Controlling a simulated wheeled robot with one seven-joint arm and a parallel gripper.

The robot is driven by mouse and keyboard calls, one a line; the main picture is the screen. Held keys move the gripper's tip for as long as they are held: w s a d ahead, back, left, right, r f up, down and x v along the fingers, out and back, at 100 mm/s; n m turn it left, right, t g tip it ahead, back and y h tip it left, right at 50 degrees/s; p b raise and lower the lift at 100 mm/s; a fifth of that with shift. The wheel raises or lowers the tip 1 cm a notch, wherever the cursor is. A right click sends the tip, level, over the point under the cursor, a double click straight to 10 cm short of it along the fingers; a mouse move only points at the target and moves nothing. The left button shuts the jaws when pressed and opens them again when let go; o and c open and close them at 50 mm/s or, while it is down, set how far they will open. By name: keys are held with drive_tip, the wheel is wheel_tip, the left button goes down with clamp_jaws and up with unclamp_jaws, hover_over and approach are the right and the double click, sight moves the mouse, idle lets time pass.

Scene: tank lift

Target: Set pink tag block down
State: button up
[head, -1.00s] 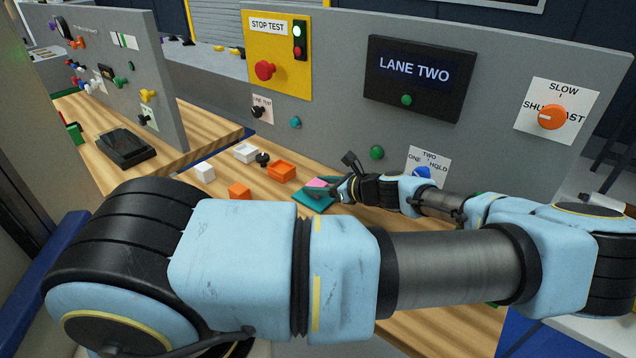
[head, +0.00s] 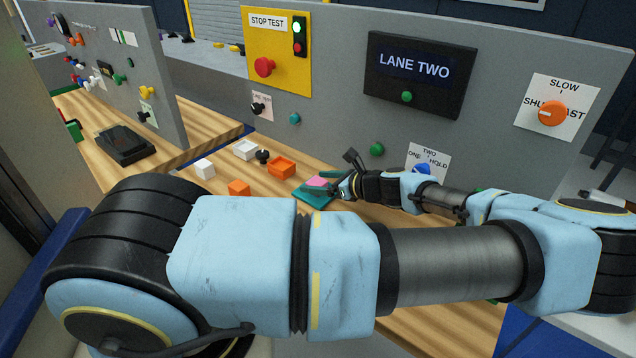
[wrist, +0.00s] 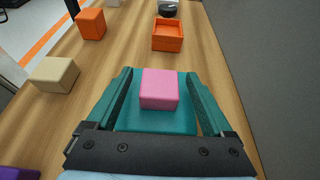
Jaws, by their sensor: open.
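The pink tag block (wrist: 160,89) rests on a teal pad (wrist: 155,122) on the wooden bench in the wrist view. My gripper (wrist: 160,92) is open, with one teal finger on each side of the block and a gap visible on both sides. In the head view the pink block (head: 317,182) shows small on the teal pad (head: 312,198), with my gripper (head: 326,188) at it. The fingers are hard to make out there.
An orange tray (wrist: 168,36), an orange block (wrist: 91,24) and a cream block (wrist: 54,74) stand beyond and left of the pad. A grey panel (head: 330,120) with buttons and knobs rises behind the bench. Part of a purple thing (wrist: 18,173) shows at lower left.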

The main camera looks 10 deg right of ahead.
sight(320, 183)
drive_tip(key=b+v, duration=0.2)
drive_tip(key=v, duration=0.3)
drive_tip(key=shift+s+d, duration=0.15)
drive_tip(key=shift+d, duration=0.1)
drive_tip(key=shift+v, duration=0.8)
drive_tip(key=shift+a, duration=0.1)
